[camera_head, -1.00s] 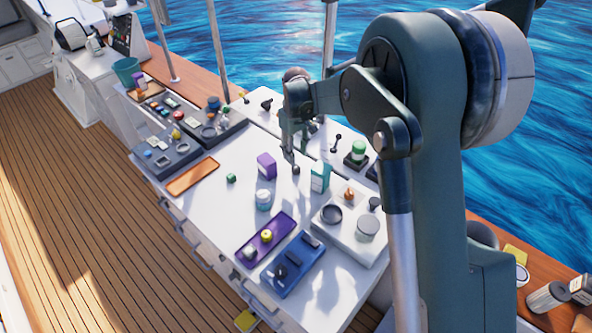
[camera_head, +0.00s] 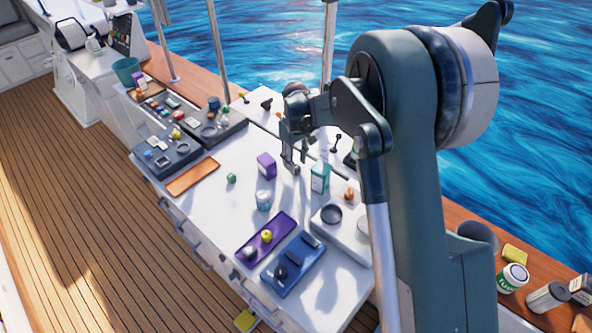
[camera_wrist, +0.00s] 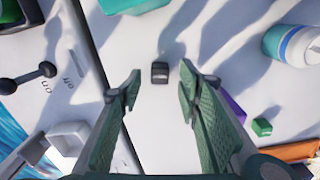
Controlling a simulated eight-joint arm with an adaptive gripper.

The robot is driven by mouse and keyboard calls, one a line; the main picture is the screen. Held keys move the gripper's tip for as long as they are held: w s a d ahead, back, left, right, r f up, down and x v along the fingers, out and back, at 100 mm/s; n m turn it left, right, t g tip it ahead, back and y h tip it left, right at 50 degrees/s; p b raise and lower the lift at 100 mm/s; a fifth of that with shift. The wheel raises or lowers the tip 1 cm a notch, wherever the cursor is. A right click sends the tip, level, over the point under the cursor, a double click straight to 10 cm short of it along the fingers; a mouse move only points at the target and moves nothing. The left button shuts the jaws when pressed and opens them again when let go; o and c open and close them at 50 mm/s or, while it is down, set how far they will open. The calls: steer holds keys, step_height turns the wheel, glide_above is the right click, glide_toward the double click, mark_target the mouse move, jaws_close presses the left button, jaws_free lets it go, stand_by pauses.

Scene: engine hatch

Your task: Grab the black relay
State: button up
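The black relay (camera_wrist: 159,72) is a small dark cube with a pale mark on one face. It lies on the white hatch top in the wrist view, just beyond the fingertips and between their lines. My gripper (camera_wrist: 160,92) is open, its two green-grey fingers apart with nothing between them. In the head view my gripper (camera_head: 292,160) hangs over the white top, between the purple box and the teal carton. The relay cannot be made out clearly there beside the fingers.
A purple box (camera_head: 266,166), a teal-and-white carton (camera_head: 319,177), a white-blue jar (camera_head: 263,200) and a green cube (camera_head: 231,177) stand nearby. Purple (camera_head: 246,254) and blue (camera_head: 275,274) trays lie in front. A panel seam and lever (camera_wrist: 28,78) are left in the wrist view.

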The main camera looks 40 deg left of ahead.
steer(key=shift+f, duration=1.2)
steer(key=c, duration=1)
